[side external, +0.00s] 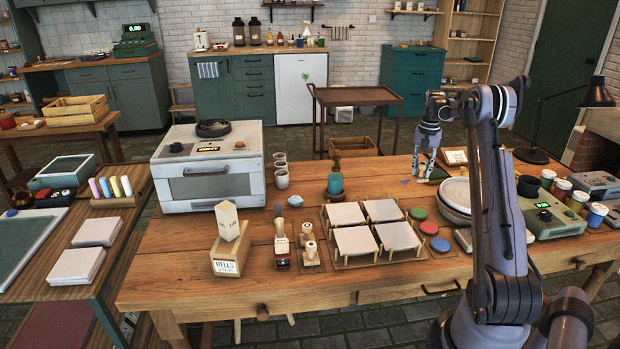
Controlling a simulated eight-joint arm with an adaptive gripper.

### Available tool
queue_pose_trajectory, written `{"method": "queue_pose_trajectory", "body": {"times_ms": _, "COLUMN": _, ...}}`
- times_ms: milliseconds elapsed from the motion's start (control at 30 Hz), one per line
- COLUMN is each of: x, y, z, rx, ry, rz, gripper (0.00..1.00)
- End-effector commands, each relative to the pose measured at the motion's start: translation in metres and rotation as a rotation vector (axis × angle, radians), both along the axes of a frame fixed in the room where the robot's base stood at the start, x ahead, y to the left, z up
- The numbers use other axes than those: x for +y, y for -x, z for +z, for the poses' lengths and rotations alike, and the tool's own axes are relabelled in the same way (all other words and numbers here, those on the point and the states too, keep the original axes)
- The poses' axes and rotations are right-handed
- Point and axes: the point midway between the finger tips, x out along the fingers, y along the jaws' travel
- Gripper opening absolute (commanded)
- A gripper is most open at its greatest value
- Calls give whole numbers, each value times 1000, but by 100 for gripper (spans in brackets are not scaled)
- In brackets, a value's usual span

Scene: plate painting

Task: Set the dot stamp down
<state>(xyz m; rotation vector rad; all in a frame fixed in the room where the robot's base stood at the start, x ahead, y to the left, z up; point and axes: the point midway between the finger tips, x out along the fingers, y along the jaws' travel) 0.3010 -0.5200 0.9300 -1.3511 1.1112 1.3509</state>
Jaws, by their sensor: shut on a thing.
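My gripper (426,176) is at the back right of the wooden table (190,262), pointing down just above or at the tabletop. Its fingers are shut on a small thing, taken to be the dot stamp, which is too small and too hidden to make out. I cannot tell whether it touches the table. Wooden-handled stamps (309,230) stand on a small wooden stand left of the white square tiles (352,241).
Green (418,213), red (428,227) and blue (441,244) round pads lie right of the tiles. Stacked white bowls (456,194) stand close to my gripper's right.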

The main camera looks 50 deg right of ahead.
Motion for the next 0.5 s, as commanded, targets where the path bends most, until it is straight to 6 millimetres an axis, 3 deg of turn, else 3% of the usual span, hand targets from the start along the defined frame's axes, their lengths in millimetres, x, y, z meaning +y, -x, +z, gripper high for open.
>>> {"method": "queue_pose_trajectory", "body": {"times_ms": 167, "x": 3, "y": -17, "z": -14, "rx": 0, "ry": 0, "rz": 4, "gripper": 0}}
{"method": "queue_pose_trajectory", "body": {"times_ms": 500, "x": 13, "y": -83, "z": -54, "rx": 0, "ry": 0, "rz": 4, "gripper": 0}}
